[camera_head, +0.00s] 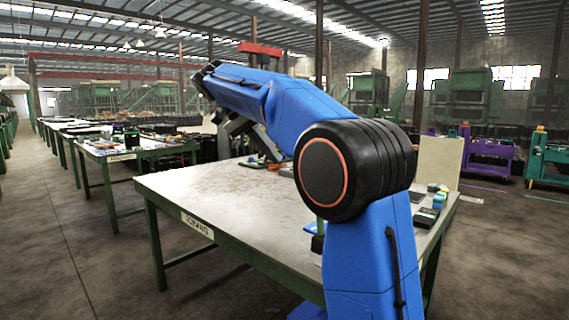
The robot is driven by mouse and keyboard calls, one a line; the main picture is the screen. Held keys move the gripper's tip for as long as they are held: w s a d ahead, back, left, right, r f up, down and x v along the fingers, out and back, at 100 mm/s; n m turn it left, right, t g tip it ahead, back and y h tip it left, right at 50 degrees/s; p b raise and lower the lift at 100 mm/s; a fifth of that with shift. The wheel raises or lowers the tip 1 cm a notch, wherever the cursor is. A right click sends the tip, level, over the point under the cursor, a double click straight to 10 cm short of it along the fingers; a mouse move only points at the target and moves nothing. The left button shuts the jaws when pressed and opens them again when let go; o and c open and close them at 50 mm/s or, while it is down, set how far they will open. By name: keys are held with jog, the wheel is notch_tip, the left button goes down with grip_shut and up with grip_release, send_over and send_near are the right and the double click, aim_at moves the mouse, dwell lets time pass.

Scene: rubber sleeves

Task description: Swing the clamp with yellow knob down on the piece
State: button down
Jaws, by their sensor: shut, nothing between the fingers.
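My blue arm crosses the middle of the view and bends down over the worktable (205,190). What looks like my gripper (268,148) is a small dark shape below the forearm, near the table's back edge. It is partly hidden by the arm; it is shut, and I see nothing held in it. I cannot make out the clamp with the yellow knob or the piece; my arm covers part of the table's back.
Small coloured blocks (438,192) and a dark box (426,217) lie at the table's right end. A beige panel (440,162) stands behind them. The table's left and front are bare. Another cluttered table (125,150) stands further left.

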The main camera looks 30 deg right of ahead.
jog(key=s+d+f, duration=0.4)
jog(key=d+f, duration=0.2)
jog(key=d, duration=0.1)
jog(key=shift+s+d+f, duration=0.3)
jog(key=shift+s+f, duration=0.05)
jog(key=shift+s, duration=0.05)
jog(key=shift+s, duration=0.1)
